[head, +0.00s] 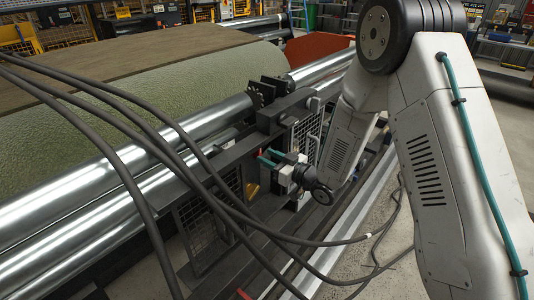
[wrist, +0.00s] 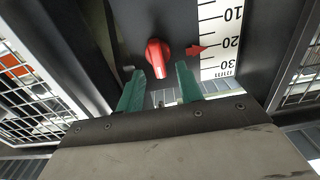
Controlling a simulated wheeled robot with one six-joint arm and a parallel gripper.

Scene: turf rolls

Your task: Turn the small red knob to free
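The small red knob (wrist: 157,58) is on a dark panel in the wrist view, top centre, with its grip part slanting slightly. My gripper (wrist: 161,77) has two green fingers, spread apart with a gap between them. The knob's lower end lies at the gap between the fingertips; I cannot tell whether they touch it.
A white scale (wrist: 222,40) with black marks and a red pointer (wrist: 197,49) stands right of the knob. Mesh guards (wrist: 30,85) flank both sides. In the head view, black cables (head: 150,125) cross in front of shiny rollers (head: 130,165) and a green turf roll (head: 150,95).

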